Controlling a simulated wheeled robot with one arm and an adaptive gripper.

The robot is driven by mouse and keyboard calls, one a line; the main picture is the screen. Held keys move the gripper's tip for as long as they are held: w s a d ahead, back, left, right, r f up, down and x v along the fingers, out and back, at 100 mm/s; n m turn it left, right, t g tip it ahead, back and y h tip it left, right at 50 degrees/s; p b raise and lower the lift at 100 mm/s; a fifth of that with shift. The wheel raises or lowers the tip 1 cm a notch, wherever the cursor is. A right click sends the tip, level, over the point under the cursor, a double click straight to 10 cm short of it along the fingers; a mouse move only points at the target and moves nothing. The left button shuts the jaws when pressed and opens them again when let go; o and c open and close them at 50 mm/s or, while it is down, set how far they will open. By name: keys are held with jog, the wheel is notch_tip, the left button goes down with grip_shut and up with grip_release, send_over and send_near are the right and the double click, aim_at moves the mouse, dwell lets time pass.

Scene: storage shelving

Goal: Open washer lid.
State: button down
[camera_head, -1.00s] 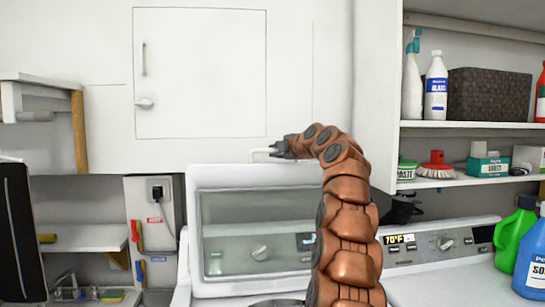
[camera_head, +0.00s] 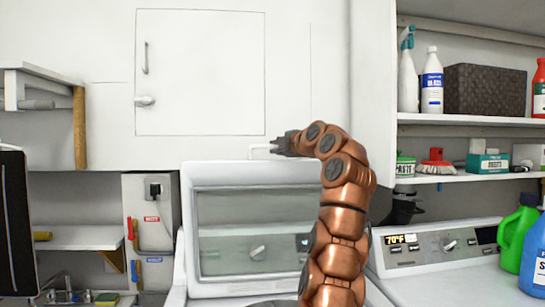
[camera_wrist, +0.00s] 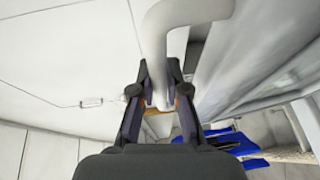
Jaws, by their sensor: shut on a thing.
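The washer lid (camera_head: 230,175), a white frame around a see-through window, stands raised and nearly upright in the head view. Its thin white handle (camera_head: 253,151) sticks up from the top edge. My gripper (camera_head: 276,146) is at the right part of this handle, above the lid's top edge. In the wrist view the handle is a bent white bar (camera_wrist: 157,45), and my gripper (camera_wrist: 160,103) is shut on its end, with a finger on each side. The washer's control panel is partly seen through the lid's window. My arm hides the lid's right side.
A white wall cabinet (camera_head: 200,75) is just behind and above the lid. Shelves with bottles and a dark basket (camera_head: 497,90) are at the right. A second control panel (camera_head: 430,248) and green (camera_head: 515,235) and blue jugs stand below them.

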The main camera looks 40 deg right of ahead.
jog(key=shift+s+a+t+b, duration=0.2)
jog(key=shift+s+a+b, duration=0.25)
jog(key=shift+s+b, duration=0.35)
jog(key=shift+s+a+t+b, duration=0.2)
jog(key=shift+s+a+b, duration=0.2)
jog(key=shift+s+b, duration=0.35)
jog(key=c, duration=1.4)
grip_release()
jog(key=shift+o, duration=1.2)
jog(key=shift+f, duration=0.15)
jog(key=s+a, duration=0.1)
jog(key=s, duration=1)
jog(key=shift+s+a+r, duration=0.2)
jog(key=shift+s+a, duration=0.15)
jog(key=shift+s, duration=0.05)
